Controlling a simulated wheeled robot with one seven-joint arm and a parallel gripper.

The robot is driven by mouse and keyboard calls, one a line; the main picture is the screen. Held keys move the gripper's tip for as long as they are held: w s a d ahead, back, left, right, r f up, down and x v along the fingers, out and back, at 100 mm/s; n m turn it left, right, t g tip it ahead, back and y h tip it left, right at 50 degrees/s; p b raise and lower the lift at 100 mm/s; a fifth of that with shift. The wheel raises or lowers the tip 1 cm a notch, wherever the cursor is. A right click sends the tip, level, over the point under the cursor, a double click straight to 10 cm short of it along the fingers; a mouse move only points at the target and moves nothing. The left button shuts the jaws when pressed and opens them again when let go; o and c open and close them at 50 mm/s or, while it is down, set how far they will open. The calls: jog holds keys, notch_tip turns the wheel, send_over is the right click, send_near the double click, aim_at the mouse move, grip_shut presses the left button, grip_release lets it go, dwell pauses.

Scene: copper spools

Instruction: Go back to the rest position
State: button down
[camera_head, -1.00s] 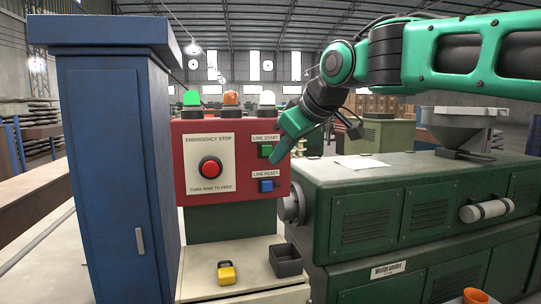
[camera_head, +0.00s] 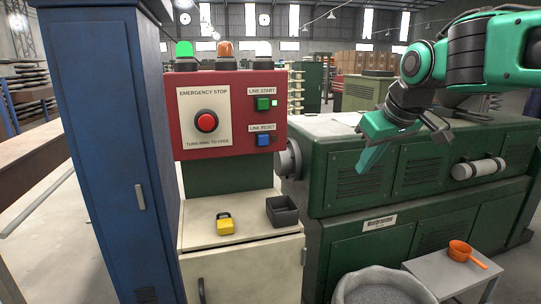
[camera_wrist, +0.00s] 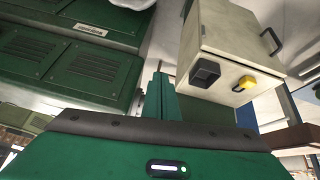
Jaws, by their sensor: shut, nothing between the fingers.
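My gripper (camera_head: 366,168) is empty, with its fingers together and pointing down, in front of the green machine (camera_head: 345,215). It is to the right of the red control panel (camera_head: 240,150) and apart from it. The panel carries a red emergency stop button (camera_head: 206,122), a green line start button (camera_head: 263,103) and a blue line reset button (camera_head: 263,140). A small green light (camera_head: 275,103) glows beside the start button. The closed fingers (camera_wrist: 158,98) also show in the wrist view.
A blue cabinet (camera_head: 105,150) stands left of the panel. A yellow padlock (camera_head: 225,223) and a dark open box (camera_head: 282,211) rest on the pale cabinet below it. A green lamp (camera_head: 185,49) is lit.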

jog(key=s+d+f+m+g+h, duration=0.1)
jog(key=s+d+f+m, duration=0.2)
jog(key=s+d+f, duration=0.45)
jog(key=s+d+f+m+g, duration=0.2)
jog(key=s+d+f+m, duration=0.2)
jog(key=s, duration=0.7)
jog(key=s+d+f+m+g, duration=0.3)
jog(key=s+d+f+m, duration=0.1)
jog(key=s+d+f, duration=0.3)
jog(key=s+f, duration=0.2)
jog(key=s, duration=0.2)
jog(key=shift+s+d, duration=0.2)
jog(key=shift+d, duration=0.05)
